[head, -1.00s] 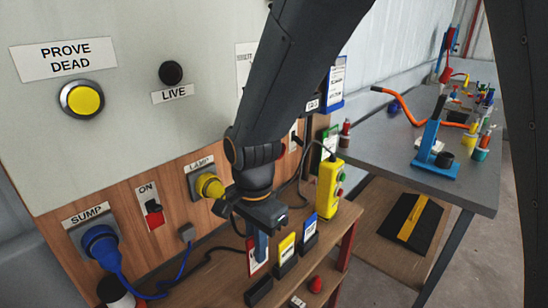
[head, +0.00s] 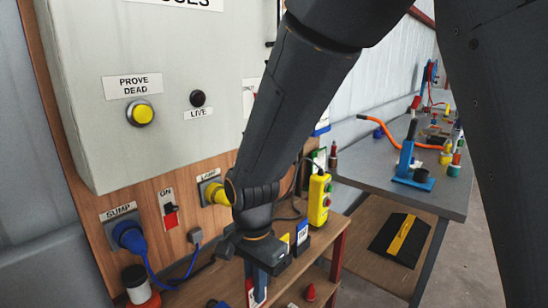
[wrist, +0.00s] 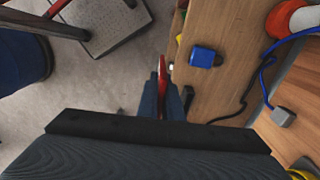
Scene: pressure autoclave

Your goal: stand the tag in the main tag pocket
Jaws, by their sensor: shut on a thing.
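My gripper (head: 257,282) is shut on a red and white tag (head: 250,293), which hangs below the jaws over the front of the wooden shelf. In the wrist view the tag (wrist: 162,75) shows nearly edge-on as a thin red strip between the fingertips (wrist: 163,98). A dark block (wrist: 187,98), perhaps an empty pocket, shows beside the fingers, partly hidden. In the head view a yellow tag (head: 285,240) and a blue tag (head: 302,231) stand in black pockets behind my gripper. I cannot read which pocket is the main one.
A yellow pendant (head: 319,199) stands at the shelf's right end, and a red knob (head: 310,292) lies near the front. A blue item (wrist: 204,57) sits on the shelf. The blue sump plug (head: 128,236) and its cable are at left. A grey bench (head: 440,195) is at right.

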